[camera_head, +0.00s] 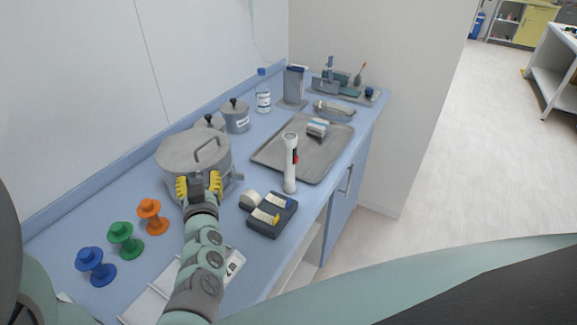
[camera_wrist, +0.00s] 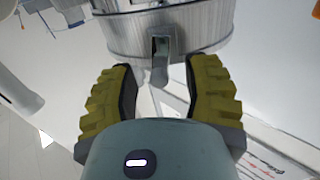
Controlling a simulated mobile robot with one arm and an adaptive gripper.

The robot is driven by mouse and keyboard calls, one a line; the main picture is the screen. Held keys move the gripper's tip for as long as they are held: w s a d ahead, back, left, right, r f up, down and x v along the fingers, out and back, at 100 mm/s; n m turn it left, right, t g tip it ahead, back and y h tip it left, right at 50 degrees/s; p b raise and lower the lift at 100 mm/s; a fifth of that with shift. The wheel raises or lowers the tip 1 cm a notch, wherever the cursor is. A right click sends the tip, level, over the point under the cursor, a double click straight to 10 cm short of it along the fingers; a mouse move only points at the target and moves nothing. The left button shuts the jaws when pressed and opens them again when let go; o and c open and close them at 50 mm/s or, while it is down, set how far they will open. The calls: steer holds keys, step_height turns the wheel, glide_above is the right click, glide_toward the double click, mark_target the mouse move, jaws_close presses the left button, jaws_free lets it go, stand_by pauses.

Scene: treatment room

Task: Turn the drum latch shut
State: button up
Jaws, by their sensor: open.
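The drum (camera_head: 180,152), a round grey metal vessel with a handled lid, stands on the blue counter at the left-centre of the head view. Its wall (camera_wrist: 110,35) fills the top of the wrist view. The latch (camera_wrist: 159,74) is a small grey lever hanging from a bracket on that wall. My gripper (camera_head: 199,184), with yellow ribbed fingers, is at the drum's near side. In the wrist view the fingers are open, one on each side of the latch, with gaps showing. In the head view my gripper hides the latch.
Blue (camera_head: 96,266), green (camera_head: 125,240) and orange (camera_head: 152,216) spools stand left of my arm. A white flashlight (camera_head: 290,165) stands upright right of the drum, by a dark block (camera_head: 271,217). A metal tray (camera_head: 262,154) lies behind. Small pots and a bottle (camera_head: 263,92) stand further back.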

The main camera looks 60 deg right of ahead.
steer(key=shift+w+d, duration=0.15)
steer(key=shift+d, duration=0.1)
steer(key=shift+c, duration=0.3)
steer(key=shift+a, duration=0.1)
jaws_close()
